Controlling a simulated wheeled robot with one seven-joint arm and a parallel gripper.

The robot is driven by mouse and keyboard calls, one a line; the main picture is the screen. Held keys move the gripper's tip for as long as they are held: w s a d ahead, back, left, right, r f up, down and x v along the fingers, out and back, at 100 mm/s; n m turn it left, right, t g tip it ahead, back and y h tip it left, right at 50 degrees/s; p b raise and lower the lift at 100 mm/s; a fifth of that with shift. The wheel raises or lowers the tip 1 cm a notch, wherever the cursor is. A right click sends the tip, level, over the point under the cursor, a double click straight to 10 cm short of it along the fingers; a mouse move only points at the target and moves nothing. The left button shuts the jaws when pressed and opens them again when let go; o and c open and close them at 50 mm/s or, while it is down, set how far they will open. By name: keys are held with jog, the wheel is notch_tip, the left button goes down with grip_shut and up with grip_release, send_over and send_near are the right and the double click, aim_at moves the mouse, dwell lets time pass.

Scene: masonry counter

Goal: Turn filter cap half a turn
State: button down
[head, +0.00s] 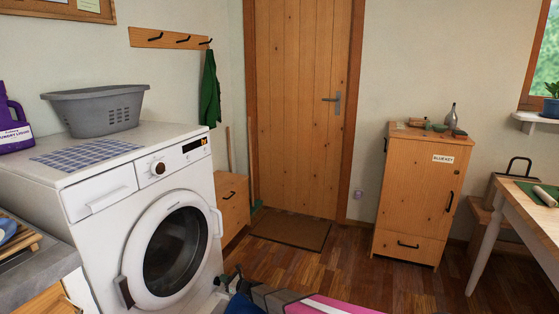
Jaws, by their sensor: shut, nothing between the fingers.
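The white washing machine (90,185) stands at the left, with its round door (172,252) shut. The filter cap cannot be made out; the lower front of the machine is partly below the picture edge and partly behind my arm. My arm comes in along the bottom edge. Its end, my gripper (229,279), is small and dark beside the machine's lower right front corner. It is shut with nothing seen in it. I cannot tell whether it touches the machine.
A grey basket (97,108) and a checked cloth (84,155) lie on the machine. A wooden drawer unit (231,205) stands behind it. A wooden cabinet (422,195) and a table (523,213) are at the right. The wooden floor (345,265) between is clear, with a brown mat (290,231) by the door.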

jog(key=shift+s+a+n+g, duration=0.15)
jog(key=shift+s+a, duration=0.05)
jog(key=shift+a, duration=0.4)
jog(key=shift+s+a+n+g, duration=0.15)
jog(key=shift+s+a, duration=0.05)
jog(key=shift+a, duration=0.35)
jog(key=shift+r, duration=0.3)
jog(key=shift+v, duration=0.95)
jog(key=v, duration=0.4)
jog(key=shift+s+a, duration=0.1)
jog(key=shift+d, duration=0.45)
